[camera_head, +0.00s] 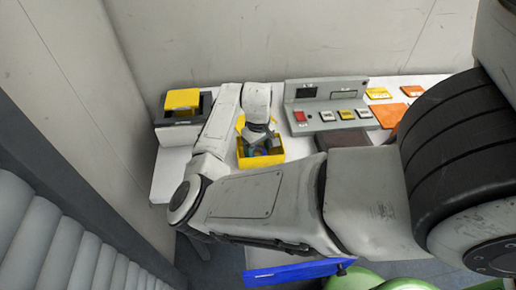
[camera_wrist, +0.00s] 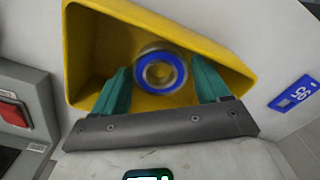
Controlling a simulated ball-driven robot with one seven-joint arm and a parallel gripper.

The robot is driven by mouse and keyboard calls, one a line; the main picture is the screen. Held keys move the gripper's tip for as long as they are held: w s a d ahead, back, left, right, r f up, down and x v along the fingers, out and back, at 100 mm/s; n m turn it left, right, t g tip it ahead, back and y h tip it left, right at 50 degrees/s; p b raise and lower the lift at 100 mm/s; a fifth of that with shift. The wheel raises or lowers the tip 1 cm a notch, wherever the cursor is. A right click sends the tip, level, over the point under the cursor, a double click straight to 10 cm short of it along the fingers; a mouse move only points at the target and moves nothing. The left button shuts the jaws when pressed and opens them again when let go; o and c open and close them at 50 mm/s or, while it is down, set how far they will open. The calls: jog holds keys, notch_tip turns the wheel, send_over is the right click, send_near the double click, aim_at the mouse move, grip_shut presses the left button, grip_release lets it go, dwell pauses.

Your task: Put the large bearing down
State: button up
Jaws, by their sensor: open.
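The large bearing, a metal ring with a blue band, shows in the wrist view (camera_wrist: 160,72) inside a yellow bin (camera_wrist: 88,45). It lies between the two teal fingers of my gripper (camera_wrist: 160,66). The fingers are open, with a gap visible on each side of the bearing. In the head view my gripper (camera_head: 258,141) reaches down into the yellow bin (camera_head: 262,161) on the white table. The bearing is mostly hidden there by my arm.
A grey control panel (camera_head: 325,118) with a red button stands right of the bin. A black device with a yellow top (camera_head: 183,100) stands at the left. Yellow and orange flat pieces (camera_head: 388,115) lie at the right. A blue label (camera_wrist: 293,93) is beside the bin.

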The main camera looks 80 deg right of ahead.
aim_at(263, 149)
jog(key=shift+r, duration=0.1)
notch_tip(263, 149, up, 12)
jog(key=s+d+h, duration=0.1)
jog(key=d+h, duration=0.1)
jog(key=h, duration=0.2)
jog(key=a+f+n, duration=0.1)
jog(key=a+f, duration=0.1)
jog(key=a, duration=0.1)
jog(key=w+a+f+n, duration=0.1)
jog(key=a+f, duration=0.1)
jog(key=a, duration=0.2)
jog(key=w+a+f+n+t, duration=0.1)
jog(key=a+f+n, duration=0.1)
jog(key=a, duration=0.2)
jog(key=shift+f+h, duration=0.1)
jog(key=shift+h, duration=0.2)
jog(key=s+a+f+n+y, duration=0.1)
jog(key=s+a+f+y, duration=0.1)
jog(key=a, duration=0.8)
jog(key=s+a+f+n+y, duration=0.1)
jog(key=s+a+f+y, duration=0.1)
jog(key=s+a+f, duration=0.3)
jog(key=a+f, duration=0.1)
jog(key=a, duration=0.3)
jog(key=shift+s+a, duration=0.2)
jog(key=shift+a, duration=0.15)
jog(key=shift+s+d+f, duration=0.1)
jog(key=shift+f, duration=0.05)
